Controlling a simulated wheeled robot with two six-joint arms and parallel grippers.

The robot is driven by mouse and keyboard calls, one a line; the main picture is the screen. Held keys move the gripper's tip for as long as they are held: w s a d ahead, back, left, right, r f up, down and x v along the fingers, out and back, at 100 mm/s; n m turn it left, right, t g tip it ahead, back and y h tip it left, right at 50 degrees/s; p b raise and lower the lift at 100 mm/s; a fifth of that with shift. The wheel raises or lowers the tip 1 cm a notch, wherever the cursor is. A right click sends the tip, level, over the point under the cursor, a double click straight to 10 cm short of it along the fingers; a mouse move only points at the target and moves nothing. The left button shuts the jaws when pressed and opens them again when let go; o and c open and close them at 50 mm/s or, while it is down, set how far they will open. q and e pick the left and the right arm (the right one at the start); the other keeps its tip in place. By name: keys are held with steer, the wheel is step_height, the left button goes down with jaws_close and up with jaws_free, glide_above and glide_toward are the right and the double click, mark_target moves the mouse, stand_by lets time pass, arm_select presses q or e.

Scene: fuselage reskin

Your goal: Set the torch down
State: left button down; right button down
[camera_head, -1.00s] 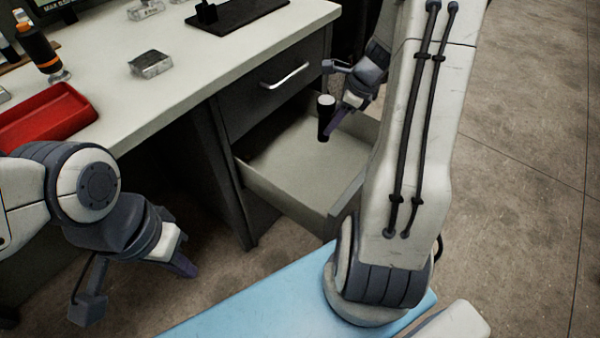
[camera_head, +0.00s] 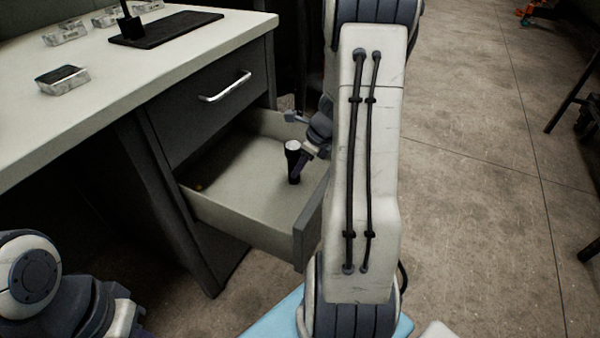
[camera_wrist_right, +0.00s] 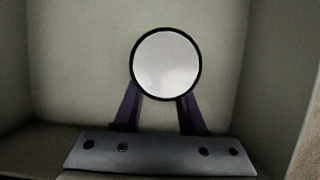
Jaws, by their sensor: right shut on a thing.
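The torch (camera_head: 293,160) is a dark cylinder with a pale round lens end, held upright with the lens up. It is over the open drawer (camera_head: 232,212); I cannot tell whether its lower end touches the drawer floor. My right gripper (camera_head: 298,166) is shut on the torch from the right side. In the right wrist view the torch (camera_wrist_right: 166,64) shows its round white lens between the two dark fingers (camera_wrist_right: 158,100), with the pale drawer floor behind. My left arm shows at the lower left of the head view, but its fingertips are not clearly visible.
The desk top (camera_head: 160,70) lies above and left of the drawer. A closed drawer with a handle (camera_head: 225,87) sits above the open one. A small box (camera_head: 62,79), a black stand base (camera_head: 165,27) and clear boxes stand on the desk. Open floor (camera_head: 480,180) lies to the right.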

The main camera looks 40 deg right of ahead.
steer(key=shift+f, duration=0.1)
steer(key=shift+f, duration=0.15)
steer(key=shift+c, duration=2.4)
jaws_free()
